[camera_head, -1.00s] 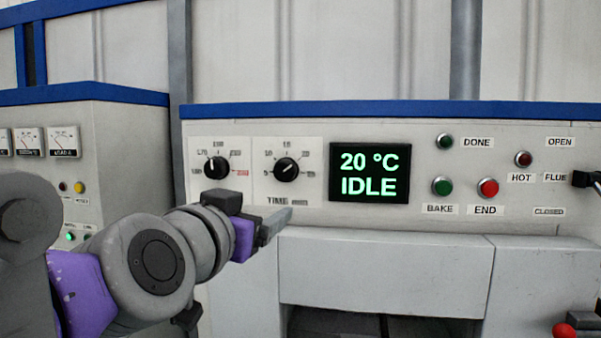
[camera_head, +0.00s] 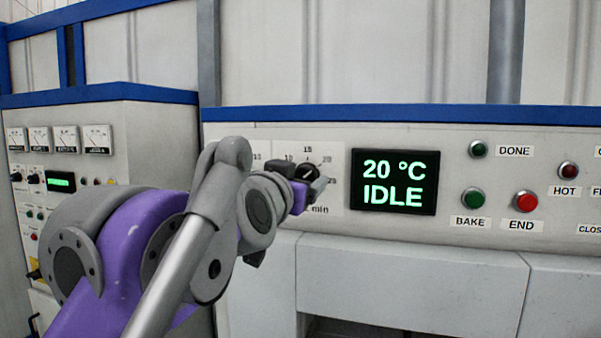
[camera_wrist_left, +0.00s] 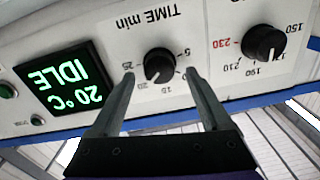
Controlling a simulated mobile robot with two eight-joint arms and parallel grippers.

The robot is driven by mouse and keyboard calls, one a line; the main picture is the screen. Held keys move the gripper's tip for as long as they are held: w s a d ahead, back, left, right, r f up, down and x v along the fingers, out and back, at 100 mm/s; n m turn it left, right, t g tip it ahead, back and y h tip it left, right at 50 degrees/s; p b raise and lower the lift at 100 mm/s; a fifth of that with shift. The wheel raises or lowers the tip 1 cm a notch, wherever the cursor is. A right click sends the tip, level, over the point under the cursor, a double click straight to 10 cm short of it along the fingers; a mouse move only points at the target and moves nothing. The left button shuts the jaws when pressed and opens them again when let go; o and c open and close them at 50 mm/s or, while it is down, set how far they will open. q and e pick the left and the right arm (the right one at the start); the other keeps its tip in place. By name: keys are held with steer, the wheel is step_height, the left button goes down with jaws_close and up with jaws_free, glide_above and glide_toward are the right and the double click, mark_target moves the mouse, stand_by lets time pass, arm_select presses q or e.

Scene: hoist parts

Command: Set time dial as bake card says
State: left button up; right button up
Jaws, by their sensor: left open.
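The time dial is a black round knob (camera_wrist_left: 158,64) on a white plate marked TIME min, upside down in the wrist view. Its white mark points to about 20. In the head view the dial (camera_head: 310,171) is partly covered by my left gripper (camera_head: 312,190). In the wrist view the left gripper (camera_wrist_left: 160,75) is open and empty, with one fingertip on each side of the dial in the picture. I cannot tell whether the fingers touch it. The bake card is not in view. My right gripper is not in view.
A second black dial (camera_wrist_left: 263,42), numbered 150 to 230, sits beside the time dial. The display (camera_head: 394,181) reads 20 °C IDLE. Green BAKE (camera_head: 473,197) and red END (camera_head: 526,202) buttons stick out further right. Another cabinet with meters (camera_head: 66,139) stands at left.

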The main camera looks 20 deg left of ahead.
arm_select(q)
steer(key=shift+w, duration=0.4)
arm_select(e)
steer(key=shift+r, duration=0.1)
arm_select(q)
steer(key=shift+c, duration=0.3)
jaws_close()
steer(key=m+b, duration=0.1)
steer(key=m, duration=0.3)
steer(key=shift+d+f, duration=0.1)
steer(key=m, duration=0.5)
steer(key=shift+m, duration=0.4)
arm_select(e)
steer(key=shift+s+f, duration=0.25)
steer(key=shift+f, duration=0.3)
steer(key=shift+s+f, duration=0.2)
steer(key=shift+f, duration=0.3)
